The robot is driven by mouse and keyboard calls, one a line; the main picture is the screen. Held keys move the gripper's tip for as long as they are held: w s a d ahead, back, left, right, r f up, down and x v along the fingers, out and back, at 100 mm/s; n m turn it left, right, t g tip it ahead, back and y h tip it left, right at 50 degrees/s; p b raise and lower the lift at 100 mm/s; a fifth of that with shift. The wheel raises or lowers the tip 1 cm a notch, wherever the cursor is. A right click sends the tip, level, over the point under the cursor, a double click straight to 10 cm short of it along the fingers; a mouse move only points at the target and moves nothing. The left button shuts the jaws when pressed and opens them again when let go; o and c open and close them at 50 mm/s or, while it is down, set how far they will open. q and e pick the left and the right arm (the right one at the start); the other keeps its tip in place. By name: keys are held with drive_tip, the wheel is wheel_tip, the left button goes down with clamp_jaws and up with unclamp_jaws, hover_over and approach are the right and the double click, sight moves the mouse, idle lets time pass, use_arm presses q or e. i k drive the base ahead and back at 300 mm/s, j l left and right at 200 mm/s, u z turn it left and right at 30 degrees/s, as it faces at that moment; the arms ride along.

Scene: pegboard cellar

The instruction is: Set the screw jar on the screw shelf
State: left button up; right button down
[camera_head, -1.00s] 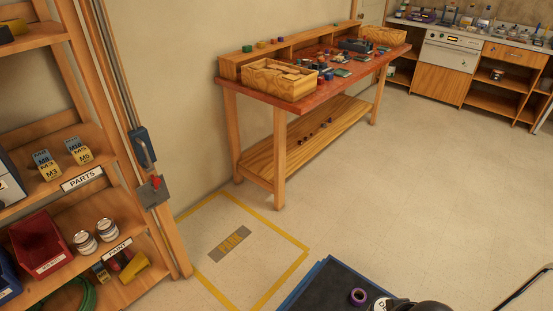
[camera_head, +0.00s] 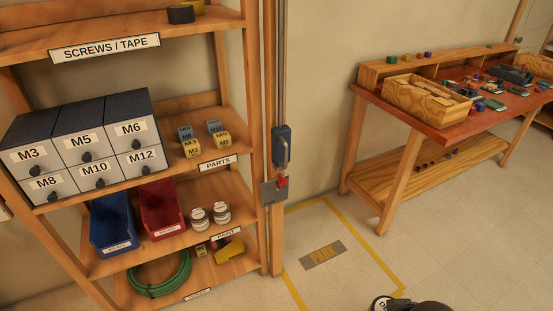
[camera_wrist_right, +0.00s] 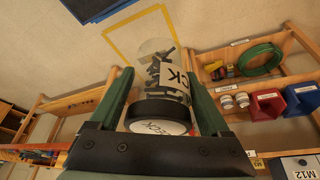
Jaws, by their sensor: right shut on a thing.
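The screw jar (camera_wrist_right: 158,65) is clear with screws inside, a white label, and a black lid (camera_wrist_right: 158,112) toward the camera in the right wrist view. My right gripper (camera_wrist_right: 160,76) is shut on it, one green finger on each side. My left gripper is not in view.
Below the screw shelf are a drawer cabinet (camera_head: 85,140), small M-marked boxes (camera_head: 202,138), blue (camera_head: 112,225) and red bins (camera_head: 162,208), and paint cans (camera_head: 210,215). A rack post and switch box (camera_head: 281,145) stand right. A workbench (camera_head: 425,125) is farther right. Marked floor (camera_head: 335,245) is clear.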

sight(140, 28)
drive_tip(key=i+j+u, duration=0.35)
drive_tip(key=i+j, duration=0.7)
drive_tip(key=j, duration=0.15)
